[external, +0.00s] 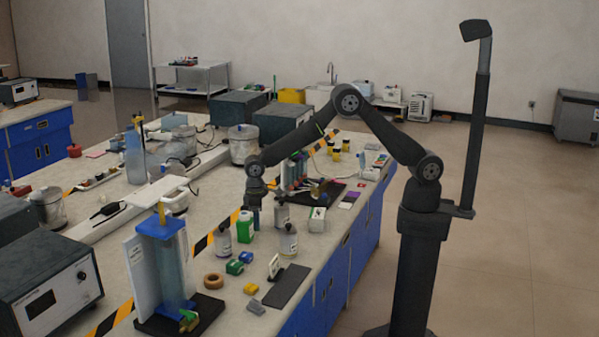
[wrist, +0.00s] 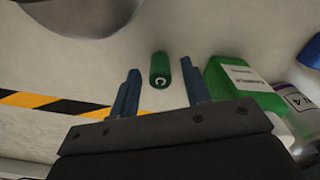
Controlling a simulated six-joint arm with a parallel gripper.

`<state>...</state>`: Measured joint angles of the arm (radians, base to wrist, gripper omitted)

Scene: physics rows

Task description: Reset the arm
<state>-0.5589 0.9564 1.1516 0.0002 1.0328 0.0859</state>
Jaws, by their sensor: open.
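My gripper (wrist: 160,95) is open in the wrist view, with two blue fingers apart and nothing held between them. In the external view my gripper (external: 254,200) points down over the bench, beside a cluster of bottles. A small green cylinder (wrist: 160,68) lies on the bench just beyond the gap between the fingertips. A green bottle with a white label (wrist: 242,85) is close to the right of the right finger; it also shows in the external view (external: 245,228).
Yellow-black tape (wrist: 50,103) runs along the bench at left. Bottles (external: 288,241), a blue-capped column (external: 165,265) and a dark rack crowd the bench. Floor at right is clear.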

